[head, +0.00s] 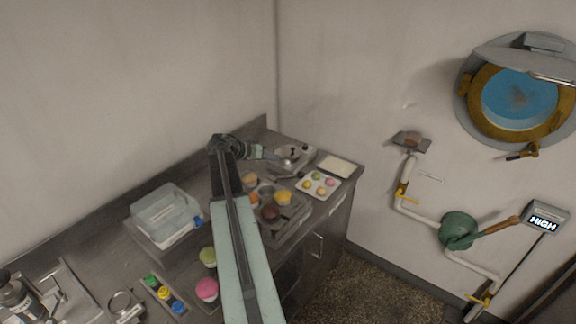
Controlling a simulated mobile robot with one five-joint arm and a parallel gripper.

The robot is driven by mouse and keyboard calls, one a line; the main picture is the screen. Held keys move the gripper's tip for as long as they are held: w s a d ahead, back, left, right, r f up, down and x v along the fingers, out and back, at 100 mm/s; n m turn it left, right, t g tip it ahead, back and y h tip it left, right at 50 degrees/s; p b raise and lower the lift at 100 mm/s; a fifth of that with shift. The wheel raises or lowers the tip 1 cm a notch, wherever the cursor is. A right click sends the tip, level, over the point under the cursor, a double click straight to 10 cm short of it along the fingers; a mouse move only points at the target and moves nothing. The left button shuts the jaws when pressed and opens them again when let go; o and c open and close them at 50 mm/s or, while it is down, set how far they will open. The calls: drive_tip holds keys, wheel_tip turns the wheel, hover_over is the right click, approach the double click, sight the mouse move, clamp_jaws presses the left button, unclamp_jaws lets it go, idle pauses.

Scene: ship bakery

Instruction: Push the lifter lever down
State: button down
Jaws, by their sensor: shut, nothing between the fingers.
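My arm reaches up across the counter from the bottom of the head view. My gripper (278,157) is at its far end, pointing right; it is shut and empty. A small metal device (301,154) with a round part stands at the counter's far end, right by the gripper tip. I cannot tell whether they touch. A short dark bar (286,174) shows just below the tip; I cannot tell whether it is the lifter lever. On the wall at right, a green round housing (458,230) carries a long wooden-ended handle (500,226) slanting up right.
A tray of colored cakes (318,185) and a pale board (341,166) lie near the device. A baking tin (298,216) and a clear box (165,212) sit on the counter. White pipes, a "HIGH" display (544,219) and a porthole (515,98) are on the wall.

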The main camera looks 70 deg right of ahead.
drive_tip(key=a+f+b+x, duration=0.2)
drive_tip(key=b+x, duration=0.7)
drive_tip(key=x, duration=0.3)
drive_tip(key=shift+s+d+f, duration=0.25)
drive_tip(key=shift+s+d, duration=0.05)
drive_tip(key=shift+s, duration=0.1)
